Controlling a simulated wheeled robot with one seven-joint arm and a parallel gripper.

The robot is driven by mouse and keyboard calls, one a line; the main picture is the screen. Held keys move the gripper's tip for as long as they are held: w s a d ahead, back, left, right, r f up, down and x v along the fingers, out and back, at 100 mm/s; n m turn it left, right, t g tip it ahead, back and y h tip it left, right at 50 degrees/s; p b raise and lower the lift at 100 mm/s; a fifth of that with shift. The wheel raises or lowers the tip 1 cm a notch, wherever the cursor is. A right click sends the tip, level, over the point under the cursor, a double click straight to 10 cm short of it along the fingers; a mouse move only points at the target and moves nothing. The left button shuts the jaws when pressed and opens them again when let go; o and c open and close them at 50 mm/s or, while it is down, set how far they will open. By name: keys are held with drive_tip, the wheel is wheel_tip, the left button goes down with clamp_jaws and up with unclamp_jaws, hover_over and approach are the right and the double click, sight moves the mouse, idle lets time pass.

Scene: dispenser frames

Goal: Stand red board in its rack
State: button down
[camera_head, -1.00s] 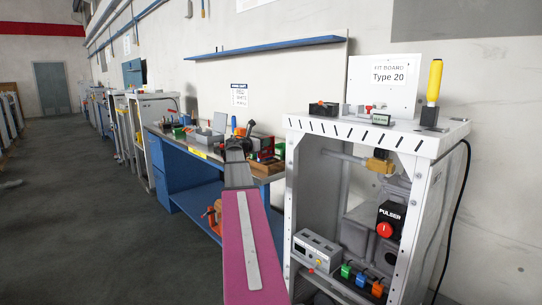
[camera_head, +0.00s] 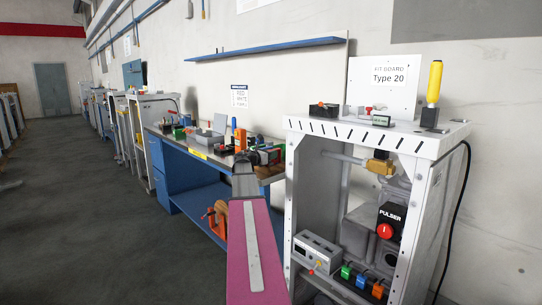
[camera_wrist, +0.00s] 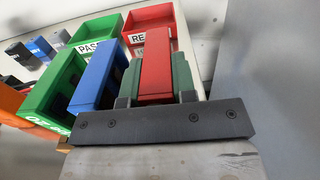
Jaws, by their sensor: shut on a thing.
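In the wrist view, my gripper (camera_wrist: 157,98) is shut on a red board (camera_wrist: 155,66), which stands out between its two grey fingers. Green parts show on both sides of the red board; I cannot tell what they belong to. A blue board or block (camera_wrist: 104,72) lies just left of the fingers. In the head view, my gripper (camera_head: 246,157) is over the right part of the workbench (camera_head: 192,149), small and partly hidden by my arm. I cannot make out the red board's rack clearly in either view.
An orange clamp-like thing (camera_head: 217,222) sits below the bench top. The floor at left is clear.

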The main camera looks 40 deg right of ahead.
drive_tip(key=shift+f, duration=0.1)
drive_tip(key=c, duration=0.9)
unclamp_jaws()
drive_tip(key=a, duration=0.8)
drive_tip(key=s+a, duration=0.1)
drive_tip(key=a, duration=0.3)
drive_tip(key=s+a+f+m+y, duration=0.3)
drive_tip(key=a+f+m+y, duration=0.1)
drive_tip(key=a+f, duration=0.65)
drive_tip(key=s+a+f+m+y, duration=0.2)
drive_tip(key=a+f+m+y, duration=0.2)
drive_tip(key=a+f, duration=0.65)
drive_tip(key=s+a+f+m+y, duration=0.3)
drive_tip(key=s+a+f, duration=0.1)
drive_tip(key=a, duration=0.4)
drive_tip(key=s+a+f+m+g+y, duration=0.1)
drive_tip(key=s+a+f+m+y, duration=0.2)
drive_tip(key=a+f, duration=0.4)
drive_tip(key=s+a+f+m+y, duration=0.4)
drive_tip(key=s+a+f+m, duration=0.1)
drive_tip(key=a, duration=0.3)
drive_tip(key=shift+s+a+f+g, duration=0.15)
drive_tip(key=shift+s+a+f, duration=0.05)
drive_tip(key=shift+s, duration=0.2)
drive_tip(key=shift+s+a+f+g, duration=0.15)
drive_tip(key=shift+s+a, duration=0.05)
drive_tip(key=shift+s, duration=0.2)
